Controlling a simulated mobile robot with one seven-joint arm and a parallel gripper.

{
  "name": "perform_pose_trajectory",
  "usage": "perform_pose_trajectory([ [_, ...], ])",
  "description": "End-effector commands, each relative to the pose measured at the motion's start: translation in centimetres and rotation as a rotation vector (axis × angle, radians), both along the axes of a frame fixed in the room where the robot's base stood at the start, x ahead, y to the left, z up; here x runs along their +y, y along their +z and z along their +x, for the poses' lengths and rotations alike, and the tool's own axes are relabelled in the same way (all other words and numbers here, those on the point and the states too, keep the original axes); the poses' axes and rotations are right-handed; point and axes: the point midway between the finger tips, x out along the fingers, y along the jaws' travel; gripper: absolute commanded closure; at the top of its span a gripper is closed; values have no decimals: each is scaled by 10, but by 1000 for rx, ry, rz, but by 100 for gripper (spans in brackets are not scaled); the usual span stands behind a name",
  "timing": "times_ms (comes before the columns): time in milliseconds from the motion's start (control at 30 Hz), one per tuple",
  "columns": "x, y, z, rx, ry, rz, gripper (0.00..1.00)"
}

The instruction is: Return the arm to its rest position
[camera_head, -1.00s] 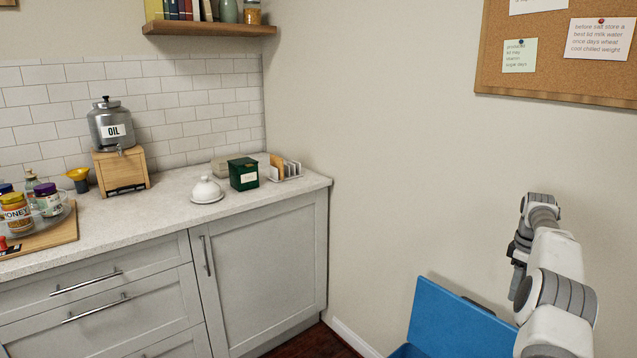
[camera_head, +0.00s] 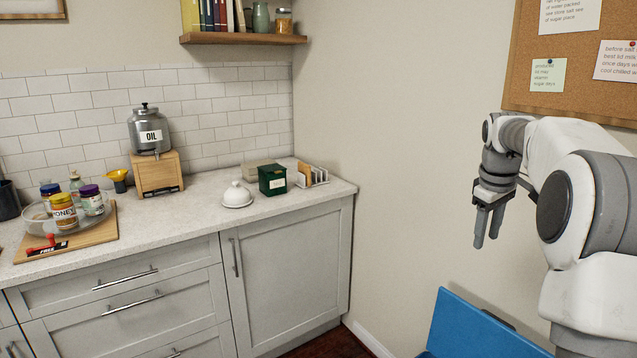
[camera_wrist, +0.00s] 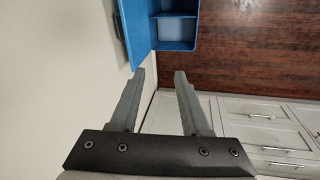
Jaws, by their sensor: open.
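My gripper (camera_head: 487,228) hangs at the right of the head view, fingers pointing down, in front of the bare wall. My arm is folded, with its large links at the right edge. In the wrist view my gripper (camera_wrist: 158,80) has its two fingers apart with nothing between them. The fingers touch nothing that I can see.
A blue open box (camera_head: 480,325) is on the floor below my gripper; it also shows in the wrist view (camera_wrist: 175,32). The counter (camera_head: 200,222) at left holds an oil dispenser (camera_head: 149,132), jars and a green box (camera_head: 272,180). A corkboard (camera_head: 570,70) hangs behind my arm.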

Motion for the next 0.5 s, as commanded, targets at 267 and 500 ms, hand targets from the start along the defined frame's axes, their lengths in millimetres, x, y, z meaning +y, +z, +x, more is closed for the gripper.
perform_pose_trajectory([
  [267,79,64,-64,-88,-79,12,53],
  [500,133,90,-132,-166,-161,51,53],
])
